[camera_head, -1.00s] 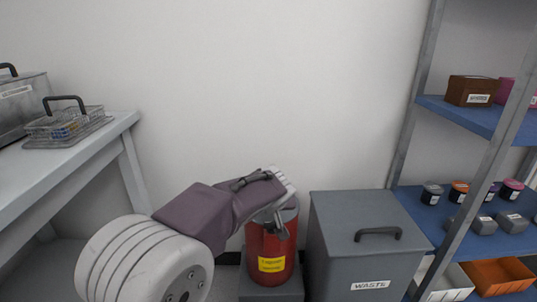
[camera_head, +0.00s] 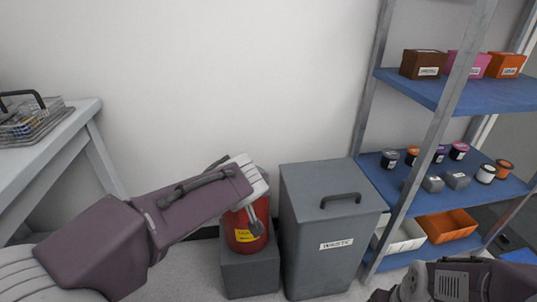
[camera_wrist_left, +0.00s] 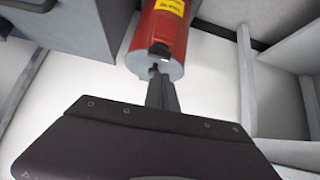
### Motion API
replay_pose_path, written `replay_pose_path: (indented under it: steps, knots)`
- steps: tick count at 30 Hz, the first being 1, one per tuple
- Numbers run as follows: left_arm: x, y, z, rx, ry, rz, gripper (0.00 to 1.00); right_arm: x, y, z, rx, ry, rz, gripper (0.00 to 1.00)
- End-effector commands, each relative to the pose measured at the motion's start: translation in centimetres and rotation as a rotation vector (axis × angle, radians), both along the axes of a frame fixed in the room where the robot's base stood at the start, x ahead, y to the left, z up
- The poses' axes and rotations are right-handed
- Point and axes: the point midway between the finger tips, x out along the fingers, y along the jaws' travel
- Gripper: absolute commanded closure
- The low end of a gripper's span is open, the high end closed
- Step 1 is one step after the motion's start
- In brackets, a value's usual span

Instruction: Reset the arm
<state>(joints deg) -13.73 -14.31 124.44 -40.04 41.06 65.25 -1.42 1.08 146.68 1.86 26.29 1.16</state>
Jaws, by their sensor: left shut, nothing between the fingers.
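My left arm reaches in from the left in the head view. Its gripper (camera_head: 257,226) points down in front of the red canister (camera_head: 236,240), overlapping it in the picture. In the left wrist view the gripper's fingers (camera_wrist_left: 159,85) are together with nothing between them, and their tips appear close to the end of the red canister (camera_wrist_left: 160,42). I cannot tell whether they touch it. Part of my right arm shows at the bottom right of the head view, but its fingers do not show.
The canister stands on a grey block (camera_head: 250,275) beside a lidded waste bin (camera_head: 325,245). A blue-shelved rack (camera_head: 450,92) with boxes, small jars and bins stands at right. A bench (camera_head: 70,130) with a wire basket (camera_head: 35,122) is at left.

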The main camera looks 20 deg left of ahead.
Motion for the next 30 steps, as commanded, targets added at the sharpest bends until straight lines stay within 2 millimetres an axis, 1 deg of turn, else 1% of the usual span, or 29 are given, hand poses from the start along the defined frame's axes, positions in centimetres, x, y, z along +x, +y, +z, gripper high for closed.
replay_pose_path:
  steps: [2, 3, 4, 5, 6, 8, 9, 11, 12, 15, 17, 18, 20, 21, 22, 26, 27, 29, 30]
  knots:
    - [0.0, 0.3, 0.2, 0.001, 0.003, 0.01, 1.0, 0.0, 0.0, 0.3, 0.0, 0.0, 0.0, 0.2]
    - [0.0, 1.1, 0.1, 0.005, 0.023, 0.032, 1.0, 0.0, 0.0, 0.9, 0.0, 0.0, 0.0, 0.2]
    - [-0.3, 1.8, -0.6, 0.008, 0.054, 0.053, 1.0, 0.0, 0.0, 1.3, 0.0, 0.0, 0.0, 0.2]
    - [-0.8, 2.4, -1.8, 0.003, 0.094, 0.076, 1.0, 0.0, 0.0, 1.6, 0.0, 0.0, 0.0, 0.2]
    - [-2.0, 2.8, -3.8, -0.023, 0.161, 0.111, 1.0, 0.0, 0.0, 2.1, 0.0, 0.0, 0.0, 0.2]
    - [-4.3, 2.8, -7.3, -0.067, 0.285, 0.125, 1.0, 0.0, 0.0, 2.7, 0.0, 0.0, 0.0, 0.2]
    - [-6.1, 2.4, -9.5, -0.096, 0.372, 0.108, 1.0, 0.0, 0.0, 3.0, 0.0, 0.0, 0.0, 0.2]
    - [-8.7, 1.5, -12.4, -0.14, 0.487, 0.056, 1.0, 0.0, 0.0, 3.4, 0.0, 0.0, 0.0, 0.2]
    - [-10.2, 0.7, -13.9, -0.166, 0.548, 0.006, 1.0, 0.0, 0.0, 3.6, 0.0, 0.0, 0.0, 0.2]
    - [-12.7, -1.1, -16.2, -0.205, 0.631, -0.133, 1.0, 0.0, 0.0, 3.5, 0.0, 0.0, 0.0, 0.2]
    - [-13.4, -2.1, -17.0, -0.21, 0.647, -0.226, 1.0, 0.0, 0.0, 3.4, 0.0, 0.0, 0.0, 0.2]
    - [-13.4, -2.5, -17.1, -0.202, 0.644, -0.292, 1.0, 0.0, 0.0, 3.4, 0.0, 0.0, 0.0, 0.2]
    - [-12.9, -2.9, -17.1, -0.165, 0.634, -0.408, 1.0, 0.0, 0.0, 3.4, 0.0, 0.0, 0.0, 0.2]
    - [-12.8, -2.9, -15.2, -0.143, 0.636, -0.451, 1.0, 0.0, 0.0, 5.2, 0.0, 0.001, 0.0, 0.2]
    - [-12.8, -2.8, -13.5, -0.145, 0.636, -0.446, 1.0, -0.1, 0.0, 6.9, 0.0, 0.002, 0.0, 0.2]
    - [-12.8, -2.8, -9.1, -0.145, 0.636, -0.445, 1.0, 0.0, 0.0, 11.3, 0.0, -0.001, 0.0, 0.2]
    - [-12.8, -2.8, -7.7, -0.145, 0.636, -0.445, 1.0, 0.0, 0.0, 12.7, 0.0, -0.001, 0.0, 0.2]
    - [-12.8, -2.8, -5.4, -0.145, 0.636, -0.445, 1.0, 0.0, 0.0, 15.0, 0.0, 0.0, 0.0, 0.2]
    - [-12.8, -2.8, -3.6, -0.144, 0.635, -0.445, 1.0, 0.0, 0.0, 16.7, 0.0, 0.0, 0.0, 0.2]
